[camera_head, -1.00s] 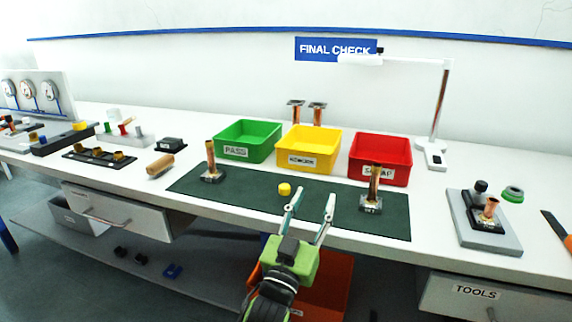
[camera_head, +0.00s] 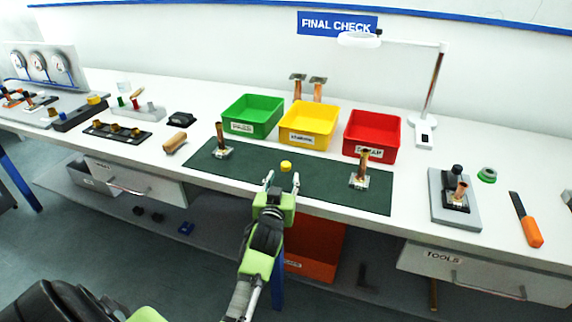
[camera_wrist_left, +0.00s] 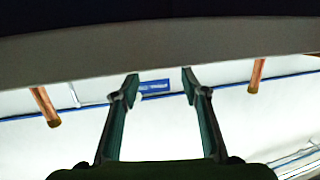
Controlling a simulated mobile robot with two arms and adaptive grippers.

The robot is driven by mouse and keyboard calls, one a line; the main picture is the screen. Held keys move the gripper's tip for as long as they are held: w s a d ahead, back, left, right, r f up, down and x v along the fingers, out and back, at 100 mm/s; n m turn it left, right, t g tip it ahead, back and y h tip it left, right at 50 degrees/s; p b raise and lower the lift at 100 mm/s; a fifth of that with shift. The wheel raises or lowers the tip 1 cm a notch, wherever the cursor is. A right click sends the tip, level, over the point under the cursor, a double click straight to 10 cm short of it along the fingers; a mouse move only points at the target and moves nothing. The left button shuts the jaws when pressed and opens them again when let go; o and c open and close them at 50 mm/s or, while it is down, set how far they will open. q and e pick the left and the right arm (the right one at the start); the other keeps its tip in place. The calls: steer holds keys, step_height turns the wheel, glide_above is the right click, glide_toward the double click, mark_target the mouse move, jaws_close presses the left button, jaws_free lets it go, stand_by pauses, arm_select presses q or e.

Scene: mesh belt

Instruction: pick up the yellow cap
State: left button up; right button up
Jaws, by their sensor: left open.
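The small yellow cap (camera_head: 286,166) lies on the dark green mat (camera_head: 325,186) in the head view. My left gripper (camera_head: 283,179) is open and empty at the mat's front edge. In the picture its fingertips are just below the cap, one to each side; I cannot tell their height above the mat. The left wrist view shows the two open fingers (camera_wrist_left: 160,82) with nothing between them, and the cap is not seen there. My right gripper is not in view.
Copper posts on bases stand left (camera_head: 221,140) and right (camera_head: 360,172) on the mat. Green (camera_head: 237,128), yellow (camera_head: 305,139) and red (camera_head: 365,151) bins stand behind it. A lamp (camera_head: 424,130) is at the back right. The mat around the cap is clear.

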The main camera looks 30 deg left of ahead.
mark_target(285, 167)
arm_select(q)
steer(key=shift+p+x, duration=0.5)
steer(key=shift+x, duration=3.15)
steer(key=shift+a+r, duration=0.1)
steer(key=shift+a, duration=0.05)
steer(key=shift+s, duration=0.1)
steer(key=shift+c, duration=0.3)
steer(key=c, duration=0.7)
